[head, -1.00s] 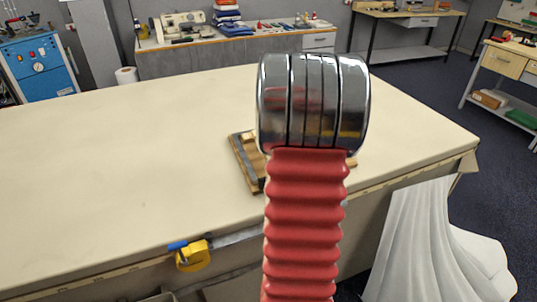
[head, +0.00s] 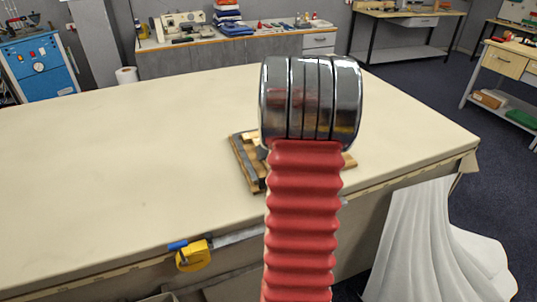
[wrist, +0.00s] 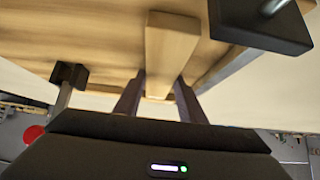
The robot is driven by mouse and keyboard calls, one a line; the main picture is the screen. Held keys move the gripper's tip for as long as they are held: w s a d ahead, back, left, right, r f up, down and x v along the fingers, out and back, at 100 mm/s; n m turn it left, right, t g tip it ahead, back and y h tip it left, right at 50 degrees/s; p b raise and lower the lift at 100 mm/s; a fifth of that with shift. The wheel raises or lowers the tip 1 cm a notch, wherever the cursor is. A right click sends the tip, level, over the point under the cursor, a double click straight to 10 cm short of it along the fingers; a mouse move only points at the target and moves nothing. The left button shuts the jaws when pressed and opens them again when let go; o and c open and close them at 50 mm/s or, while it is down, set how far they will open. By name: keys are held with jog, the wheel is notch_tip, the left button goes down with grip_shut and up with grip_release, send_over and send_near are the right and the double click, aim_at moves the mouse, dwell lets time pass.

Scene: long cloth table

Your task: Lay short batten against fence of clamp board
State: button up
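The clamp board (head: 243,168) lies on the table near its front edge, mostly hidden behind my arm in the head view. In the wrist view its wooden face (wrist: 100,35) fills the upper part, with a grey strip (wrist: 222,68) at right that looks like the fence. The short batten (wrist: 168,48), a pale wooden strip, runs between the two fingers of my gripper (wrist: 160,82). The fingers appear closed against its sides. The batten is over the board, apart from the grey strip. I cannot tell whether it touches the board.
Black clamp pads on metal rods stand at the right (wrist: 262,22) and left (wrist: 70,74) of the batten in the wrist view. The table's left side is clear.

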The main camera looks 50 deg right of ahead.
jog(key=o, duration=0.4)
jog(key=shift+c, duration=0.2)
jog(key=shift+r, duration=0.1)
jog(key=shift+v, duration=6)
